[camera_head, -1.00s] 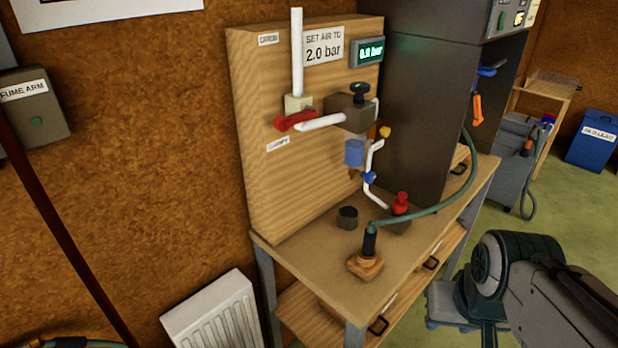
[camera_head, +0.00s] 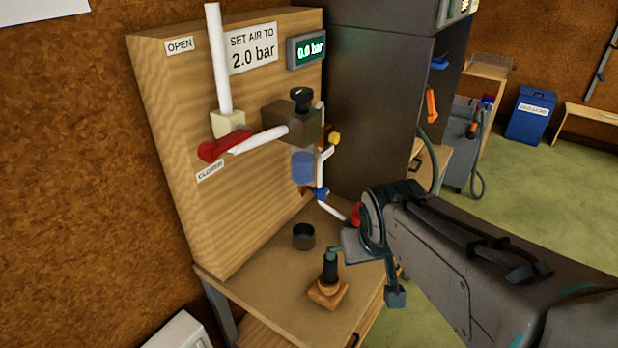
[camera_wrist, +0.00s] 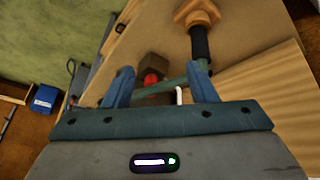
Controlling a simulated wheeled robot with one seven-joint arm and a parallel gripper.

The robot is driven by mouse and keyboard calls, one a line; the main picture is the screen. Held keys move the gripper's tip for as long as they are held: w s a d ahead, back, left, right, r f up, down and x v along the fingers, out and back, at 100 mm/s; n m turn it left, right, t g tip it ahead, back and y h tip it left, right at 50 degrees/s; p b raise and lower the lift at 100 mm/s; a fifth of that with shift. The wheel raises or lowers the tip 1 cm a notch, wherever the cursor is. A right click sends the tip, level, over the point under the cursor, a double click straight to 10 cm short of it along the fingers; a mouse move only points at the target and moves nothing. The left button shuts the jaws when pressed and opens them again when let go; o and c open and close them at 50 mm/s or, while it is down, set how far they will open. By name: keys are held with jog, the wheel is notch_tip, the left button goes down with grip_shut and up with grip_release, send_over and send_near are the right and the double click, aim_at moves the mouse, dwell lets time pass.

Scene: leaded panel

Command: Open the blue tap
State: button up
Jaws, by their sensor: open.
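The blue tap (camera_head: 321,193) is a small blue handle on a thin white pipe, low beside the wooden panel (camera_head: 170,110). My gripper (camera_head: 366,268) is in front and to the right of it, over the bench, apart from it. In the wrist view my gripper's two blue-grey fingers (camera_wrist: 162,88) stand wide apart with nothing held. A red knob on a dark block (camera_wrist: 151,80) and a white pipe (camera_wrist: 179,95) show there too. I cannot make out the blue tap in the wrist view.
A black-handled torch on a wooden block (camera_head: 328,290) and a dark cup (camera_head: 303,236) stand on the bench (camera_head: 245,275). A red lever (camera_head: 224,146), a blue bowl (camera_head: 302,167) and a yellow knob (camera_head: 334,138) are nearby. A dark cabinet (camera_head: 370,110) stands behind. The display (camera_head: 308,48) reads 0.0 bar.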

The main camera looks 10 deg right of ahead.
jog(key=w+d+r+n+t+b, duration=0.1)
jog(key=w+d+n+t, duration=0.1)
jog(key=w+d+t, duration=0.45)
jog(key=w+d+r+n+t+b, duration=0.1)
jog(key=w+d+n+t, duration=0.15)
jog(key=w, duration=0.65)
jog(key=n+g+y+b, duration=0.15)
jog(key=n+y, duration=0.35)
jog(key=y, duration=0.9)
send_near(325, 195)
jog(key=p+x, duration=0.1)
jog(key=x, duration=0.9)
jog(key=shift+w+a+p, duration=0.15)
jog(key=shift+w+p, duration=0.15)
jog(key=shift+w, duration=0.05)
jog(key=c, duration=0.9)
